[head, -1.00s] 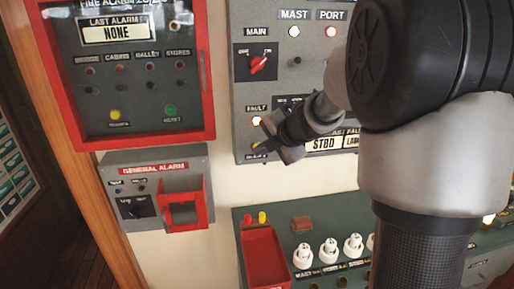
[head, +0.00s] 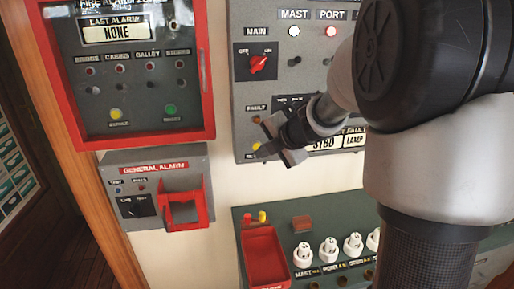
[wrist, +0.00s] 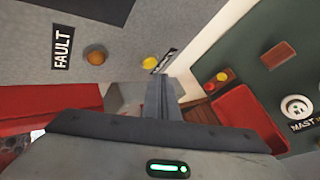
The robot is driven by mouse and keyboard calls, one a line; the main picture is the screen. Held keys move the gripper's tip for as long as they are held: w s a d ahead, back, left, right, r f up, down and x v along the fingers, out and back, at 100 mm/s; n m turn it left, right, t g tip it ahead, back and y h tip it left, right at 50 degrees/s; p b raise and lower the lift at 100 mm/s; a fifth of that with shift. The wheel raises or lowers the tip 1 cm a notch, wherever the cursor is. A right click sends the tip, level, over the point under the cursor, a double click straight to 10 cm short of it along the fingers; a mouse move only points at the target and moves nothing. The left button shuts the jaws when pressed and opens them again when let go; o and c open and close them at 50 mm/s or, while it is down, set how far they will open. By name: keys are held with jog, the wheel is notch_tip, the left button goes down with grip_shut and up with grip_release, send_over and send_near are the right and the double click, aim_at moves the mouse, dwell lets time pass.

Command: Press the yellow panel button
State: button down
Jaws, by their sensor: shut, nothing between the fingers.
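A yellow button (wrist: 150,62) sits on the grey panel beside a black label in the wrist view. In the head view the yellow button (head: 255,146) is partly hidden by my gripper. My gripper (head: 264,153) is shut and empty in front of the panel's lower left corner. In the wrist view the closed fingers (wrist: 158,84) point towards the panel, with their tips just below the button in the picture. I cannot tell whether they touch it. An amber fault lamp (wrist: 96,55) beside the FAULT label looks unlit.
A red-framed fire alarm panel (head: 208,75) at left has another yellow button (head: 116,114). The general alarm box (head: 150,185) with a red guard is below. A green console (head: 330,208) at lower right has white knobs, a red tray and small red and yellow parts.

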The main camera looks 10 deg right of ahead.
jog(key=shift+s, duration=2.5)
jog(key=shift+r, duration=0.1)
jog(key=s+d+r+m+t+h, duration=0.1)
jog(key=s+d+r+m+h, duration=0.25)
jog(key=r+m, duration=0.3)
jog(key=s+d+r+m+t+h, duration=0.25)
jog(key=d+r+m+h, duration=0.2)
jog(key=m, duration=0.25)
jog(key=s+a+f+m+g+y, duration=0.1)
jog(key=s+a+f+m+g, duration=0.1)
jog(key=s, duration=0.5)
jog(key=s+a+f+m+g+y, duration=0.1)
jog(key=s+a+f+m+g, duration=0.1)
jog(key=s+m, duration=0.3)
jog(key=s+a+f+m+g+y, duration=0.2)
jog(key=s+a+f+m+g, duration=0.1)
jog(key=s, duration=0.6)
jog(key=shift+a+f+m, duration=0.2)
jog(key=shift+a+m, duration=0.55)
jog(key=shift+a, duration=0.1)
